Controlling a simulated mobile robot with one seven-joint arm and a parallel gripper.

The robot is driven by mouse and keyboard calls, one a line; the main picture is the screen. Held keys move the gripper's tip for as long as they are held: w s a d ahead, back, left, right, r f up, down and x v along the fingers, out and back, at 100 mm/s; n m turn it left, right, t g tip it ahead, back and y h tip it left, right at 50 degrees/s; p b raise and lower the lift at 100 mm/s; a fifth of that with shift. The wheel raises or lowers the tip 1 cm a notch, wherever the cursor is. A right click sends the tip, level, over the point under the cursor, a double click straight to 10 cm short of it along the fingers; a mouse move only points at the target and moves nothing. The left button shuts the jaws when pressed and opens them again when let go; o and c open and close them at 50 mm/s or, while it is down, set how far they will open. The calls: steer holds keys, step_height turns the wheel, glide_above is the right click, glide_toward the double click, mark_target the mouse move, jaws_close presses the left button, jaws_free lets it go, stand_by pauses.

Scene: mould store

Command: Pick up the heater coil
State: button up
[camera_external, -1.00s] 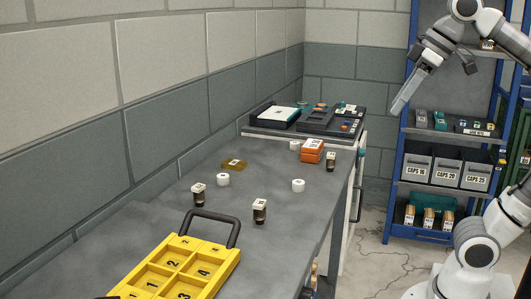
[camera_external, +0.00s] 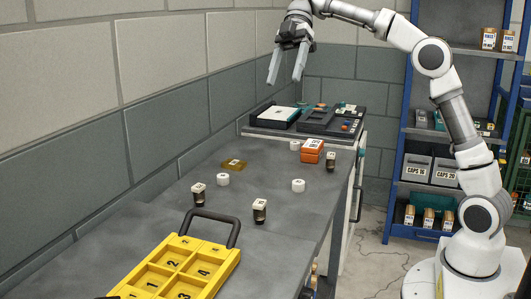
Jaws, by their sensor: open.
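My gripper (camera_external: 284,80) is open and empty, high above the back of the grey table (camera_external: 190,215), with its fingers pointing down. I cannot tell for sure which thing is the heater coil. White round pieces lie on the table: one at the left (camera_external: 223,180), one at the right (camera_external: 298,186) and one farther back (camera_external: 294,146). A flat amber piece (camera_external: 233,164) lies near the wall. A dark tray (camera_external: 330,121) with small teal, orange and white parts stands at the table's far end, below and beyond my gripper; its small parts are too small to name.
Small dark capped bottles stand at the left (camera_external: 198,195), front (camera_external: 259,211) and back right (camera_external: 331,162). Orange boxes (camera_external: 312,151) are stacked near the right edge. A yellow numbered case (camera_external: 185,268) lies in front. A blue shelf (camera_external: 400,190) stands right of the table.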

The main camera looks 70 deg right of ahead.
steer(key=w+d+n+y+p, duration=0.2)
steer(key=w+d+n+y, duration=0.25)
steer(key=d, duration=0.35)
glide_toward(258, 209)
steer(key=b+x, duration=0.1)
steer(key=x, duration=0.4)
steer(key=shift+w+a+f, duration=0.1)
steer(key=shift+a+f, duration=0.15)
steer(key=shift+f, duration=0.1)
steer(key=shift+b+x, duration=0.6)
steer(key=shift+x, duration=2.25)
jaws_close()
